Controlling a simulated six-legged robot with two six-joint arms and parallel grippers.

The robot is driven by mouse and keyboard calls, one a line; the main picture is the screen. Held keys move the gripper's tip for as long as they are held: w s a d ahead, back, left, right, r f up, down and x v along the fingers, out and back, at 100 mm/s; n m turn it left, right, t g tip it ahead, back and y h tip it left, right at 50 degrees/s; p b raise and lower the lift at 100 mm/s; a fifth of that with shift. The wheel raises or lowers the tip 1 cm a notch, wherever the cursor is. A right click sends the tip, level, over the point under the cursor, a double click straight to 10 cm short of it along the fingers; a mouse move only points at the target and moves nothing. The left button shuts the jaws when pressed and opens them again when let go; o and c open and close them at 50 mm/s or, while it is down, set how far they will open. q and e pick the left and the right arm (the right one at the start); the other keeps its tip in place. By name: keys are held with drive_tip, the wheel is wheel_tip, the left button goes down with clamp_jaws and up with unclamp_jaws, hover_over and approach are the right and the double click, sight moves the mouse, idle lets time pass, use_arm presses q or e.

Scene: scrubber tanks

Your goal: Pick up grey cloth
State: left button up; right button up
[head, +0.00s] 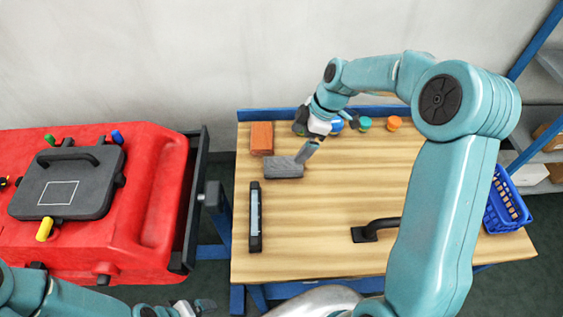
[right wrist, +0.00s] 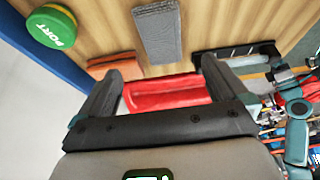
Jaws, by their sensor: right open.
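The grey cloth (head: 284,168) lies as a flat folded block on the wooden table, towards its back left. It also shows at the top middle of the right wrist view (right wrist: 158,30). My right gripper (head: 304,143) is open and empty, just behind and right of the cloth in the head view. In the right wrist view its two fingers (right wrist: 158,72) stand apart, with the cloth beyond them and not between them. Part of my left gripper (head: 182,308) shows at the bottom edge of the head view, too cut off to read its jaws.
An orange-brown block (head: 261,138) lies behind the cloth. A black bar-shaped tool (head: 255,215) lies in front. Blue, green and orange (head: 394,122) caps line the back. A black handle (head: 375,230) and blue basket (head: 507,205) are right; a red tank (head: 90,215) stands left.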

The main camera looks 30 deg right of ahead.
hover_over(285, 164)
drive_tip(key=d, duration=0.2)
drive_tip(key=f, duration=0.2)
drive_tip(key=s+f, duration=0.1)
drive_tip(key=f, duration=0.1)
drive_tip(key=shift+a+f+p, duration=0.15)
drive_tip(key=shift+f+p, duration=0.15)
drive_tip(key=shift+p, duration=0.05)
drive_tip(key=shift+w+f, duration=0.1)
drive_tip(key=shift+f, duration=0.25)
drive_tip(key=p+x, duration=0.2)
drive_tip(key=x, duration=0.1)
drive_tip(key=shift+w+a+f, duration=0.1)
drive_tip(key=shift+f, duration=0.25)
drive_tip(key=shift+w+a+f, duration=0.1)
drive_tip(key=shift+f, duration=0.4)
drive_tip(key=c, duration=1)
